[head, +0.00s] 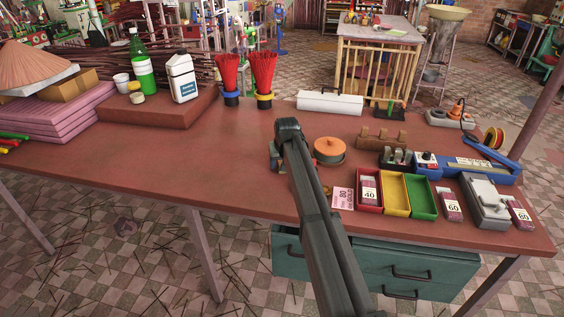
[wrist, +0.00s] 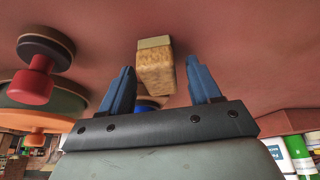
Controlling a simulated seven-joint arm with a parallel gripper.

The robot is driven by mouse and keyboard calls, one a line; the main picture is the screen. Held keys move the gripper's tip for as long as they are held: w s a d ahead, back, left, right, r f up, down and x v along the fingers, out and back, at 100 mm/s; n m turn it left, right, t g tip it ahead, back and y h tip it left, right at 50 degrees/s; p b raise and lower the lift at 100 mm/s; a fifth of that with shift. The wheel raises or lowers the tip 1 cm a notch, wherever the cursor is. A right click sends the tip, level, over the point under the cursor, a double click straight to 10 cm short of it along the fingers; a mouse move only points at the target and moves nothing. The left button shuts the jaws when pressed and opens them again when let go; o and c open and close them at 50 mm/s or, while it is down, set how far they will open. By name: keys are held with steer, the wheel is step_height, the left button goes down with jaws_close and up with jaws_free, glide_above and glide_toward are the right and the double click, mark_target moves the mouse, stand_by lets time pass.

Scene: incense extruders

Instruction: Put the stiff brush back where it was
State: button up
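A tan block with a coarse, bristle-like face and a pale olive end, seemingly the stiff brush (wrist: 156,70), is in the wrist view above the red-brown surface. My gripper (wrist: 162,76) has its two blue fingers spread on either side of it, with a visible gap on both sides. I cannot tell whether the block lies between the fingertips or just beyond them. In the head view my gripper (head: 274,158) is low over the table's middle, left of a round orange-lidded pot (head: 330,146). The arm hides the fingers and the brush there.
The table (head: 235,165) has free room left of my gripper. Red incense bundles (head: 264,70) in cups stand behind. Red, yellow (head: 395,192) and green trays, a grey scale (head: 486,203) and a wooden rack (head: 382,138) crowd the right. A white box (head: 330,102) lies at the back edge.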

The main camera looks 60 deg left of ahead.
steer(key=v, duration=1.2)
steer(key=shift+r, duration=0.1)
stand_by(0.5)
